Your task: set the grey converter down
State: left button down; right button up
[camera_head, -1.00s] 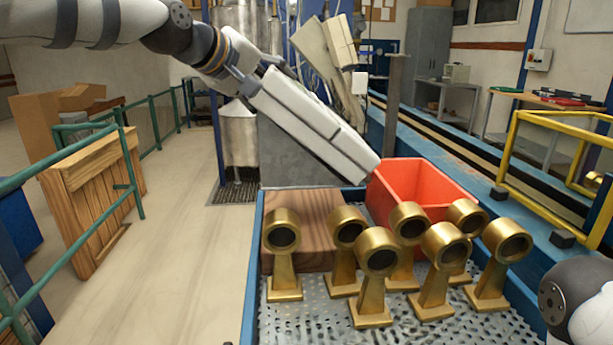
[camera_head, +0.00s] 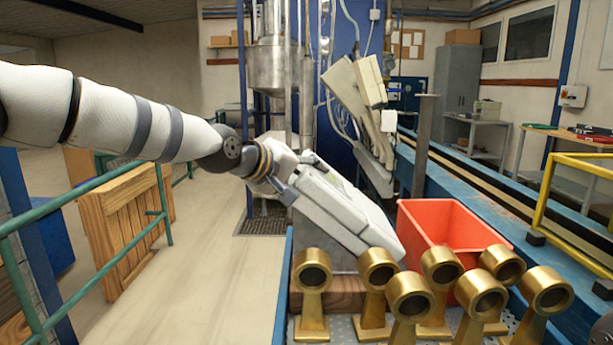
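The grey converter (camera_head: 345,212) is a long, pale grey box, tilted with its far end low and to the right. My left gripper (camera_head: 298,178) is shut on its upper left end. Its lower end is in front of the left side of the red crate (camera_head: 415,222) and over the wooden block (camera_head: 345,285) on the bench. I cannot tell whether the converter touches the block.
Several brass ring-topped stands (camera_head: 312,285) crowd the front of the bench, partly hiding the block and crate. A similar pale box (camera_head: 355,95) hangs on the machinery behind.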

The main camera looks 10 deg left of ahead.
pick_arm(q)
jog(key=shift+r, duration=0.4)
jog(key=c, duration=0.6)
grip_release()
jog(key=shift+s+f, duration=0.1)
jog(key=shift+f, duration=0.25)
jog(key=shift+s+a+r, duration=0.1)
jog(key=shift+r, duration=0.15)
jog(key=v, duration=1.1)
jog(key=shift+s+a+p, duration=0.1)
jog(key=shift+s+p, duration=0.15)
jog(key=shift+p, duration=0.05)
